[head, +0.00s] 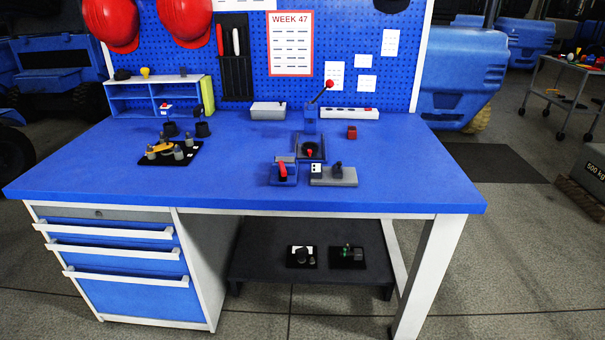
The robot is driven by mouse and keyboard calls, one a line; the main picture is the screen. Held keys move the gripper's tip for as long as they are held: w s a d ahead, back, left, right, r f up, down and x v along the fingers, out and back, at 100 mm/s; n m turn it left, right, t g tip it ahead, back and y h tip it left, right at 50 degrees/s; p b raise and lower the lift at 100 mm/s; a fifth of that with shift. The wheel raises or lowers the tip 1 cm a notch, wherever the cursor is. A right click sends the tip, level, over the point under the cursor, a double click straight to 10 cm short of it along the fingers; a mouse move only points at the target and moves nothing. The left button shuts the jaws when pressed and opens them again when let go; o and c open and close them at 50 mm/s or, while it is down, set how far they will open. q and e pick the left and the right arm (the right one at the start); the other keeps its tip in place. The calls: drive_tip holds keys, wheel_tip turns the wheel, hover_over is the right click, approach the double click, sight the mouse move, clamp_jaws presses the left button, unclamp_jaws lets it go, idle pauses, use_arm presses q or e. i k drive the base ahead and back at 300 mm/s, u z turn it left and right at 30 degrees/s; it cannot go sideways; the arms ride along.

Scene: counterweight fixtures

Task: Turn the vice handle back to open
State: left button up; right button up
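Several small fixtures stand on the blue workbench (240,178), and I cannot tell for certain which is the vice. A low grey fixture (345,178) with a black upright part (338,168) sits near the front edge, a white block with black dots (316,168) at its left end. Behind is a dark fixture (311,150) with a red pointer. Farther back a blue post (310,122) carries a tilted black lever with a red ball (329,84). Neither of my grippers is in view.
A black tray (183,157) with several weights lies at the left. A grey bin (268,111), a white strip (350,113) and a small red block (351,132) are at the back. The benchtop right of the fixtures is clear. Two dark trays sit on the lower shelf (270,262).

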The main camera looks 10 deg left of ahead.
sight(282, 172)
drive_tip(key=u, duration=0.65)
drive_tip(key=i, duration=0.7)
drive_tip(key=u, duration=0.3)
